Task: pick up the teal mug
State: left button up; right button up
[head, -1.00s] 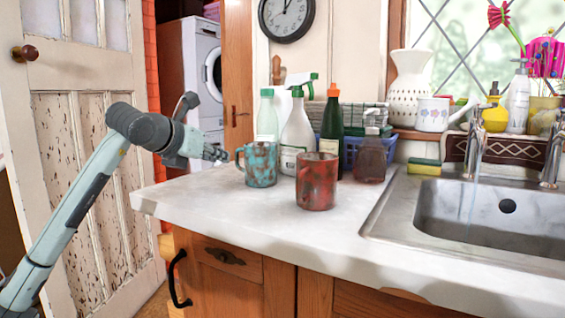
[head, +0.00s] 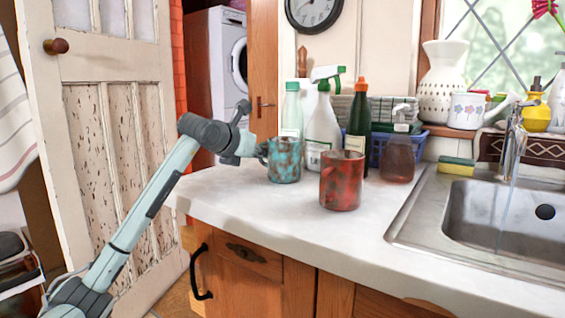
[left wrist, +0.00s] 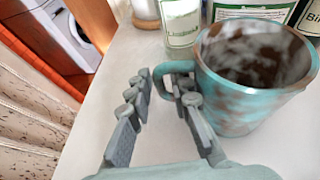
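The teal mug (head: 285,161), mottled with brown rust-like patches, stands upright on the white counter in the head view. It fills the upper right of the left wrist view (left wrist: 245,100), its handle (left wrist: 168,75) towards me. My left gripper (head: 256,150) is at the mug's left, handle side. In the left wrist view my left gripper (left wrist: 164,82) is open, its two fingers apart with the handle at and partly between their tips. The right fingertip overlaps the handle; I cannot tell whether they touch. My right gripper is not in view.
A red mottled mug (head: 341,180) stands right of the teal one, nearer the front. A green-capped bottle (head: 292,110), a spray bottle (head: 323,130), a dark bottle (head: 359,115) and a soap dispenser (head: 398,155) stand behind. The sink (head: 420,225) is right. The counter's front left is clear.

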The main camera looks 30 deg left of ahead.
pick_arm(q)
grip_shut()
jog(key=shift+r, duration=0.1)
dwell(0.3)
